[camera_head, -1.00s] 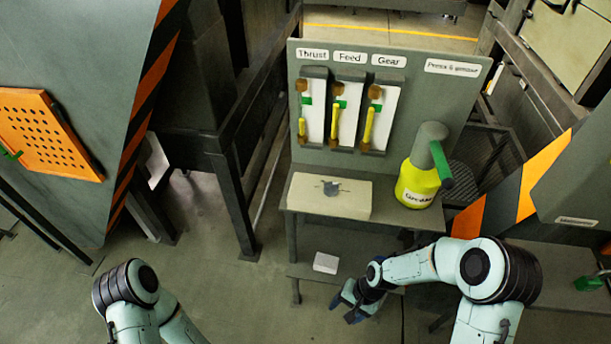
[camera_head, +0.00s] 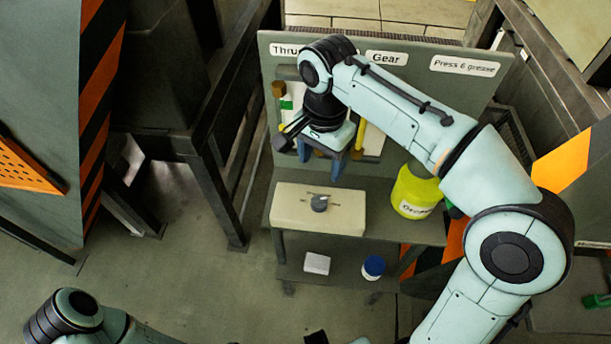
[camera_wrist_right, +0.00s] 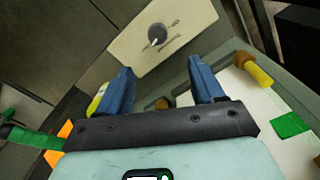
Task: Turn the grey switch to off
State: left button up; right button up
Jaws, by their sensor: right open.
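The grey switch (camera_head: 319,203) is a small knob on top of a beige box (camera_head: 345,212) on the bench. In the right wrist view the switch (camera_wrist_right: 157,34) stands between small printed labels, too small to read. My right gripper (camera_head: 322,162) is above and behind the box, pointing down in front of the panel. It is open and empty, its blue fingers apart. In the right wrist view the switch lies beyond the gap between the fingertips (camera_wrist_right: 160,68), not touching them. My left arm shows at the lower left; its gripper is not visible.
A yellow grease can (camera_head: 412,190) stands right of the box. The lower shelf holds a blue-lidded jar (camera_head: 373,268) and a white block (camera_head: 317,263).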

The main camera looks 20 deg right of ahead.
aim_at(319, 199)
jog(key=f, duration=0.4)
jog(key=f+b, duration=0.1)
jog(key=f, duration=0.3)
jog(key=f+b, duration=0.1)
jog(key=f, duration=0.3)
jog(key=shift+s, duration=0.3)
jog(key=shift+f+b, duration=0.3)
jog(key=shift+f, duration=0.25)
pick_arm(q)
jog(key=s+f, duration=0.2)
jog(key=f, duration=0.1)
pick_arm(e)
jog(key=c, duration=1.1)
